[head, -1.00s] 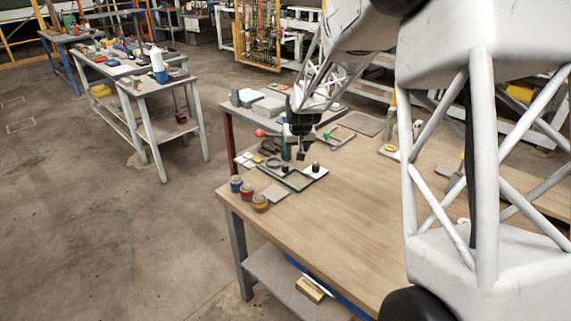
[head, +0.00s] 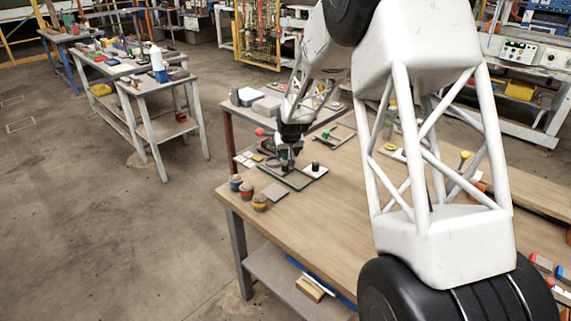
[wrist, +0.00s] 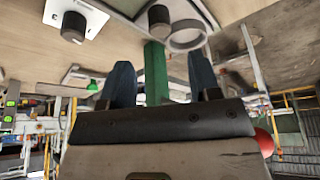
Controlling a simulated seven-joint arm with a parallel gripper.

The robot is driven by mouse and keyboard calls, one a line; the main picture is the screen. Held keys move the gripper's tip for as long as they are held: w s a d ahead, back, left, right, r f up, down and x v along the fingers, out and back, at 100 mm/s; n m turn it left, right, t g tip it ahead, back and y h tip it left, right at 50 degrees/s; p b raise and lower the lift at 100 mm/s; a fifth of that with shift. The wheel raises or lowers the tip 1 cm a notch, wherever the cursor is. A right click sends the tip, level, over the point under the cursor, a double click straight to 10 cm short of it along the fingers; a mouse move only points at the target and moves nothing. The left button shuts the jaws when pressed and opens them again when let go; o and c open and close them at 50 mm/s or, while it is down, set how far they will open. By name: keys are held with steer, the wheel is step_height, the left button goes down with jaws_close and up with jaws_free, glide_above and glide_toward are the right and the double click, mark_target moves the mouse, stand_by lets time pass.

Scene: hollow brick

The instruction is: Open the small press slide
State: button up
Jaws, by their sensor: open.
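My gripper (head: 287,162) is over the far left part of the wooden table, low above a group of small fixtures. In the wrist view its two blue fingers (wrist: 161,82) stand apart. A green upright bar (wrist: 155,70) shows between them; I cannot tell whether either finger touches it. A dark round knob (wrist: 159,18) is just beyond the bar, beside a grey ring (wrist: 187,36). Another dark knob (wrist: 74,27) stands on a white plate, also seen in the head view (head: 315,165). Which part is the press slide I cannot tell; the gripper hides much there.
A green-edged flat tray (head: 297,181) lies under the gripper. Several small round pots (head: 247,189) stand at the table's left corner. A red ball (head: 260,132) is behind the gripper. The wooden table (head: 300,230) is clear in front.

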mark_target(285, 164)
steer(key=shift+x, duration=3.85)
jaws_close()
